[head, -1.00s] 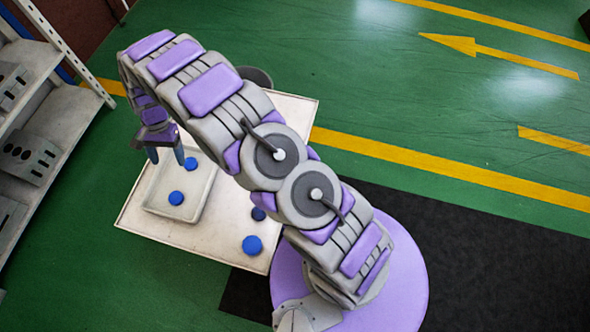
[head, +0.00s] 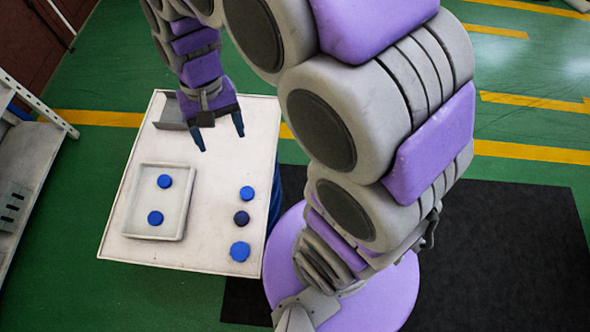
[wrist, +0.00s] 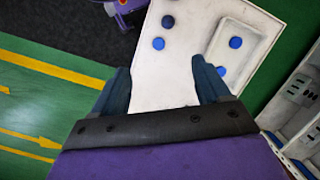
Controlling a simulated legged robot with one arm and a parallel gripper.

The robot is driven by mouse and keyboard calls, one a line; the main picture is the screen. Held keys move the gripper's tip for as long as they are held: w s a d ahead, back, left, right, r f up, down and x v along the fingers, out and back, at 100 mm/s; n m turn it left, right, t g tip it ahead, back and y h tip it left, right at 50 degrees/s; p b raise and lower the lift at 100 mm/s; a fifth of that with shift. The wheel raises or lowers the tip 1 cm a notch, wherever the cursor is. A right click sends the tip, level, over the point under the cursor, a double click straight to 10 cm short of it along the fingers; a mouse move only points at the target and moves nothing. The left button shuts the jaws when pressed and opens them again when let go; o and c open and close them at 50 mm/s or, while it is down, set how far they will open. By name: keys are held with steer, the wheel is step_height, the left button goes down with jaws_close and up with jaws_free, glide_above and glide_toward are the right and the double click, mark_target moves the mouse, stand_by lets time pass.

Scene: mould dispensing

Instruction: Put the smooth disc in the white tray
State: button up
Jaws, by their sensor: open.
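The white tray (head: 178,208) lies on the left part of the pale table, with two blue discs (head: 164,181) (head: 155,218) inside it. To its right a row of three discs lies on the table: a blue one (head: 247,193), a darker one (head: 241,218) and a larger blue one (head: 240,251). I cannot tell which is smooth. My gripper (head: 218,140) is open and empty above the table, behind the row. In the wrist view the tray (wrist: 251,52) is beyond my open gripper (wrist: 160,78) to the right; two row discs (wrist: 158,43) (wrist: 167,21) are ahead.
A grey metal bracket (head: 172,112) stands at the table's (head: 215,240) back left. A shelf unit (head: 35,165) is at the far left. A dark blue object (head: 276,200) is partly hidden at the table's right side. The table between tray and row is clear.

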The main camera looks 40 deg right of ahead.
steer(key=s+d, duration=0.4)
steer(key=s, duration=0.4)
steer(key=s+d+r+n+h, duration=0.1)
steer(key=s+d, duration=0.3)
steer(key=s, duration=0.4)
steer(key=shift+s+d+r+n+t, duration=0.25)
steer(key=shift+s+r+n+t, duration=0.05)
steer(key=shift+s, duration=0.1)
steer(key=shift+a, duration=0.1)
